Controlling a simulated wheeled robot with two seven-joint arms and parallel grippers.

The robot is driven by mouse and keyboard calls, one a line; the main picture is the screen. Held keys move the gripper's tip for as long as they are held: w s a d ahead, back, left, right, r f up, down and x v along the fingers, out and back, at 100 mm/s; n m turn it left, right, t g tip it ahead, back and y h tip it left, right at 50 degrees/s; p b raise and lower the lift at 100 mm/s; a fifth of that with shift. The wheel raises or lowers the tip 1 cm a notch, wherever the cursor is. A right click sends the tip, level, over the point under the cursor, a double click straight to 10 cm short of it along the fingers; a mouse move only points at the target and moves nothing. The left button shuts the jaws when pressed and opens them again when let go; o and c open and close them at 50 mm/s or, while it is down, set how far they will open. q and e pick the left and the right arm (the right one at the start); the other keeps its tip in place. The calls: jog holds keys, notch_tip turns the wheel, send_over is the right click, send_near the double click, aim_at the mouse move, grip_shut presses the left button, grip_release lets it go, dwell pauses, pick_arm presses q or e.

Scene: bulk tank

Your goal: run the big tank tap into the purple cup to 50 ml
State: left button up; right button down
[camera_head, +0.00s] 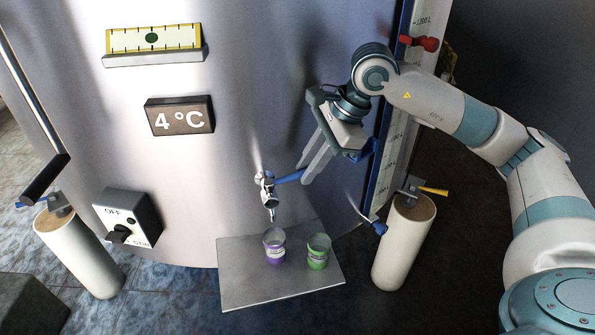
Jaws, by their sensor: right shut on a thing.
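The big tank (230,120) is a large shiny metal wall. Its tap (266,190) is a small metal spout with a blue lever (288,177) pointing right. My right gripper (306,172) is shut on the blue lever. The purple cup (274,252) stands upright on a grey metal shelf (240,285), below the tap's spout. A green cup (318,256) stands to its right. I cannot tell whether liquid is flowing or how full the purple cup is. My left gripper is not in view.
A dial box marked OFF (128,220) and a 4 °C display (180,116) are on the tank. A level gauge with a red knob (424,43) and a blue valve (378,228) stands at the right. Pale posts (400,245) flank the shelf.

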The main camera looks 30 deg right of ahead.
jog(key=c, duration=1.6)
grip_release()
jog(key=shift+c, duration=0.2)
jog(key=shift+r, duration=0.1)
